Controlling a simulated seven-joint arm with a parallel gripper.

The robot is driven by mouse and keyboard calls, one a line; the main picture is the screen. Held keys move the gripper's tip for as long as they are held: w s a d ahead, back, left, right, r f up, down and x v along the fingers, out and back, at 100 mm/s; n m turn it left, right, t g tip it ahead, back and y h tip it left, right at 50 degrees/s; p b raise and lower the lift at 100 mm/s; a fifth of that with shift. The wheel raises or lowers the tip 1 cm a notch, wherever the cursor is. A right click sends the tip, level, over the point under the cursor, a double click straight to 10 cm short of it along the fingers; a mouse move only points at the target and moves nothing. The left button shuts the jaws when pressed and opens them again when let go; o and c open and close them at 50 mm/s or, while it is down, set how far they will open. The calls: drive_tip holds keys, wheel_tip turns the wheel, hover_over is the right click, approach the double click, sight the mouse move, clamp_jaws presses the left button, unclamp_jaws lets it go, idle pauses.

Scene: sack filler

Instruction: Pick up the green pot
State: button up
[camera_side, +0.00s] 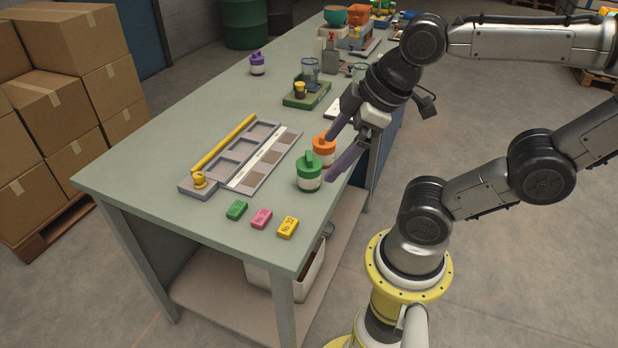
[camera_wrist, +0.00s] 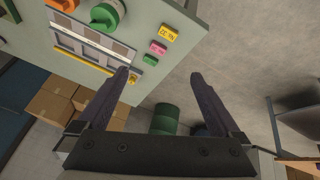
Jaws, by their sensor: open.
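The green pot (camera_side: 309,172) has a green lid with a raised grip and a pale body. It stands upright near the table's right edge. It also shows at the top of the wrist view (camera_wrist: 107,14), partly cut off. My gripper (camera_side: 330,158) is open and empty, tilted down towards the table's edge. In the side view its fingertips appear close to the green and orange pots. In the wrist view the green pot lies outside the space between the fingers (camera_wrist: 158,74), and no contact shows.
An orange-lidded pot (camera_side: 324,149) stands just behind the green pot. Green (camera_side: 237,210), pink (camera_side: 261,218) and yellow (camera_side: 288,228) blocks lie in front. A grey slotted tray (camera_side: 209,184) with a yellow bar lies left. A purple-lidded pot (camera_side: 257,64) stands farther back.

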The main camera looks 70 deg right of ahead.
drive_tip(key=w+d+r+n, duration=0.1)
drive_tip(key=w+r+n, duration=0.15)
drive_tip(key=n, duration=0.45)
drive_tip(key=n+g, duration=0.6)
hover_over(309, 153)
wheel_tip(309, 153, down, 9)
drive_tip(key=shift+r, duration=0.1)
wheel_tip(309, 153, down, 8)
drive_tip(key=shift+f, duration=0.1)
drive_tip(key=shift+s+a+f, duration=0.1)
drive_tip(key=shift+a+f, duration=0.1)
drive_tip(key=shift+f, duration=1.15)
drive_tip(key=shift+s+a+f, duration=0.1)
drive_tip(key=shift+a+f, duration=0.05)
drive_tip(key=shift+f, duration=1.2)
drive_tip(key=c, duration=1.2)
drive_tip(key=shift+c, duration=0.2)
drive_tip(key=shift+r, duration=0.15)
